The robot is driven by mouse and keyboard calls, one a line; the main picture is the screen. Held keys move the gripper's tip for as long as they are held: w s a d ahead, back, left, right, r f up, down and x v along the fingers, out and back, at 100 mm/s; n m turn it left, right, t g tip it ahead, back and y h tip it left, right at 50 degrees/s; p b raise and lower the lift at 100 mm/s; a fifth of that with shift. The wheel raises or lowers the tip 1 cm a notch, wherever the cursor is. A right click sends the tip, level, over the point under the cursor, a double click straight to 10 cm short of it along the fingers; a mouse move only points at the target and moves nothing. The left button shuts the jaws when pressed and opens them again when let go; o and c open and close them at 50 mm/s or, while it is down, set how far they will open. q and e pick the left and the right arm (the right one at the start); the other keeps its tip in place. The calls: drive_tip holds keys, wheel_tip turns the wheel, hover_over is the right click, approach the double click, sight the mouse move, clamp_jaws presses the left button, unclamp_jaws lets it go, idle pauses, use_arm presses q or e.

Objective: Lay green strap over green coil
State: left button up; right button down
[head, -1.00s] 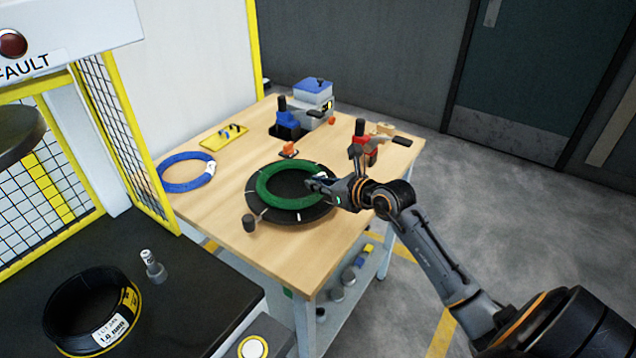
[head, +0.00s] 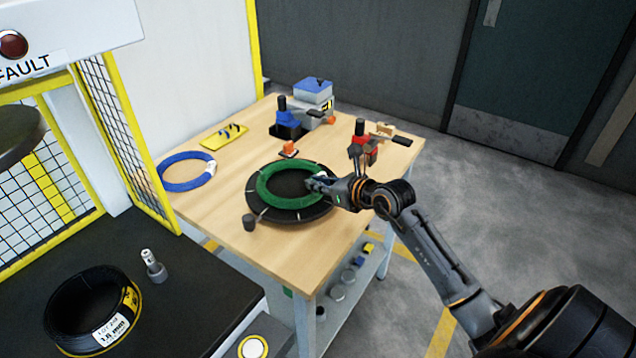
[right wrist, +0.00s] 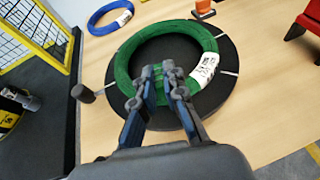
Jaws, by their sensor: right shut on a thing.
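The green coil (head: 268,193) lies flat on a round black turntable (head: 285,216) with white marks on its rim. The coil's white label shows in the right wrist view (right wrist: 205,68). My right gripper (head: 315,184) is at the coil's right side in the head view. The fingers hide that part of the ring. My left gripper is not in view.
A blue coil (head: 187,172) lies at the table's left. A yellow tray (head: 223,137), a blue-grey tool (head: 288,122), a red tool (head: 362,150) and a small orange piece (head: 289,150) are behind the turntable. A dark knob (head: 249,222) stands beside it. The front tabletop is clear.

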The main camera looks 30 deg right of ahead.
drive_tip(key=shift+f+b, duration=0.9)
drive_tip(key=shift+f, duration=0.4)
drive_tip(key=c, duration=1.3)
unclamp_jaws()
drive_tip(key=shift+c, duration=0.2)
drive_tip(key=v, duration=1.2)
drive_tip(key=shift+r, duration=0.15)
drive_tip(key=shift+a, duration=0.1)
